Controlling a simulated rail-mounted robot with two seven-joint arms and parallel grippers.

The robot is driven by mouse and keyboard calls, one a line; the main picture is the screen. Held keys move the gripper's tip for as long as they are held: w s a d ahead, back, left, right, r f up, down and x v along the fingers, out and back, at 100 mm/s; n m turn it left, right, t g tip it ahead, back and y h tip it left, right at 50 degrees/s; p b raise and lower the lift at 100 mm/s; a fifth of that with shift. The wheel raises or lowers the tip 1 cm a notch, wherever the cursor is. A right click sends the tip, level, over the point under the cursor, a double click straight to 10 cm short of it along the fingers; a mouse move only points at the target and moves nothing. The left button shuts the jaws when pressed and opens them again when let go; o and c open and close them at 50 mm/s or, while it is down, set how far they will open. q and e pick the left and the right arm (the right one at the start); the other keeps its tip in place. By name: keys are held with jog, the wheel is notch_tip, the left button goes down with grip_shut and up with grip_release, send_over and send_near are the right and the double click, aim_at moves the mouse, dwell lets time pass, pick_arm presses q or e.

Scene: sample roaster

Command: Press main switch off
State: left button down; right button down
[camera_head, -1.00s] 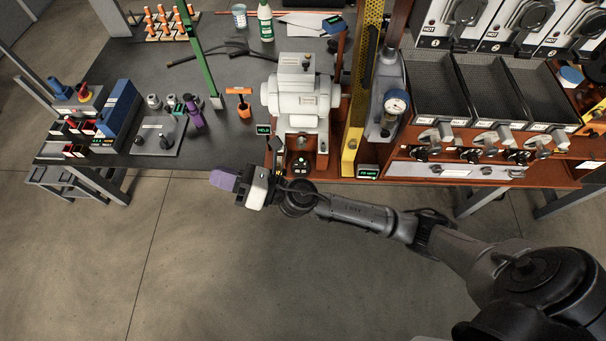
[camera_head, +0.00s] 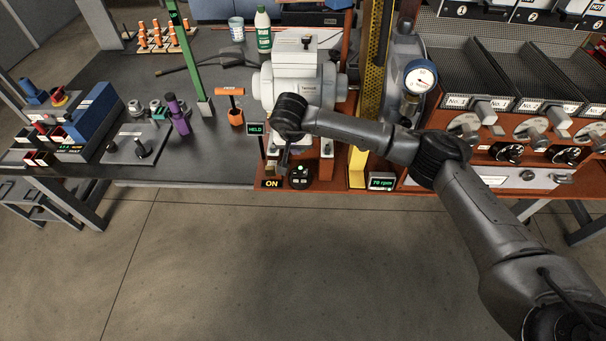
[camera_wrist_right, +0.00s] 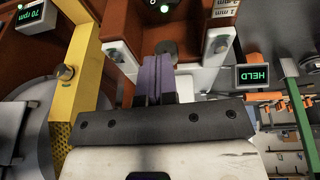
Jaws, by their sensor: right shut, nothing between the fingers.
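I cannot tell for certain which control is the main switch. A lit ON label (camera_head: 271,184) sits at the front edge of the brown machine base, beside a round black control (camera_head: 300,176) with small green lights. My right gripper (camera_wrist_right: 157,78) is shut and empty, its purple fingers together in the right wrist view. A dark round knob (camera_wrist_right: 165,48) lies just past the fingertips; whether they touch it is unclear. In the head view, my right wrist is over the front of the grey-white machine (camera_head: 308,75) and hides the fingers. My left gripper is out of view.
The HELD display (camera_head: 255,129) stands left of my wrist; a 70 rpm display (camera_head: 381,182) and yellow post (camera_head: 358,165) are to the right. The floor in front is clear.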

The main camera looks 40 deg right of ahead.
jog(key=shift+d, duration=0.15)
jog(key=b, duration=0.4)
send_near(304, 172)
jog(key=x, duration=0.5)
jog(key=shift+w, duration=0.35)
jog(key=shift+s+d+f, duration=0.15)
jog(key=shift+f, duration=0.7)
